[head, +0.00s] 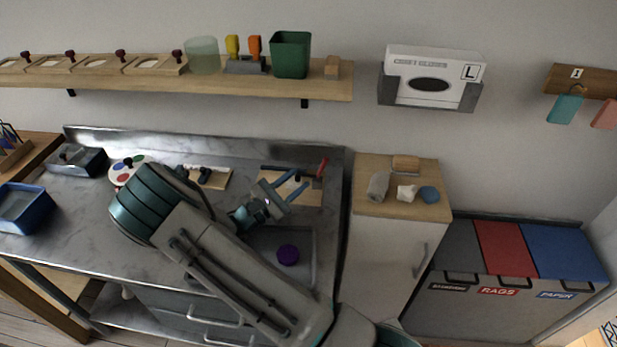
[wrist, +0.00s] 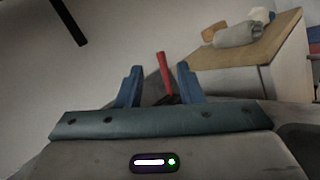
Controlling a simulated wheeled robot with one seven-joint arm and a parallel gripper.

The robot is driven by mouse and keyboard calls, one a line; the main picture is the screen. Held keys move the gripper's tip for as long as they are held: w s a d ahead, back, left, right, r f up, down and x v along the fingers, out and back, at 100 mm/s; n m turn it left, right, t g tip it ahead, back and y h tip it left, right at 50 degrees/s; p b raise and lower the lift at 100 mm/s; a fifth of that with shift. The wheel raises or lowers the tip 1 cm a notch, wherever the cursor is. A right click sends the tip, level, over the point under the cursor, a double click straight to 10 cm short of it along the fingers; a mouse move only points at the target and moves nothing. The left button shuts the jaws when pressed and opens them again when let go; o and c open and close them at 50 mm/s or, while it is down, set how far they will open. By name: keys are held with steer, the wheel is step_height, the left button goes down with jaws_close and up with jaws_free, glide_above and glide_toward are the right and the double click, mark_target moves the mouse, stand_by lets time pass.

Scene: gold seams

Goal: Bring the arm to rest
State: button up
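My arm (head: 230,270) reaches from the lower right over the steel worktop and bends back at a teal-banded joint. My gripper (head: 300,180) is over the back right of the worktop, above a light wooden board (head: 307,194). In the wrist view my gripper (wrist: 158,80) has its two blue fingers apart with nothing held between them. A red-handled tool (head: 323,167) stands just beyond the fingertips; it also shows between the fingers in the wrist view (wrist: 164,72). My forearm hides part of the worktop.
A purple round thing (head: 288,254) lies in a sunken tray (head: 307,245) beside my forearm. A wooden-topped cabinet (head: 372,205) with a rolled cloth (head: 378,186) stands to the right. A shelf (head: 170,85) runs above. Bins (head: 510,300) stand at far right.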

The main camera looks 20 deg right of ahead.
steer(key=shift+s+a, duration=0.2)
steer(key=shift+a, duration=0.2)
steer(key=s+d+r+m+g+y, duration=0.25)
steer(key=s+m+g+y, duration=0.2)
steer(key=s, duration=0.25)
steer(key=s+d+r+m+g+y, duration=0.2)
steer(key=s+d+m+g+y, duration=0.15)
steer(key=s+m+g, duration=0.2)
steer(key=s+a+r+m+t+y, duration=0.5)
steer(key=s+a+r+m+y, duration=0.2)
steer(key=s+y, duration=0.4)
step_height(320, 180, up, 2)
steer(key=shift+s+a+r+t+y, duration=0.1)
steer(key=shift+s+a+t+y, duration=0.25)
steer(key=shift+s+a, duration=0.35)
steer(key=shift+s+d, duration=0.1)
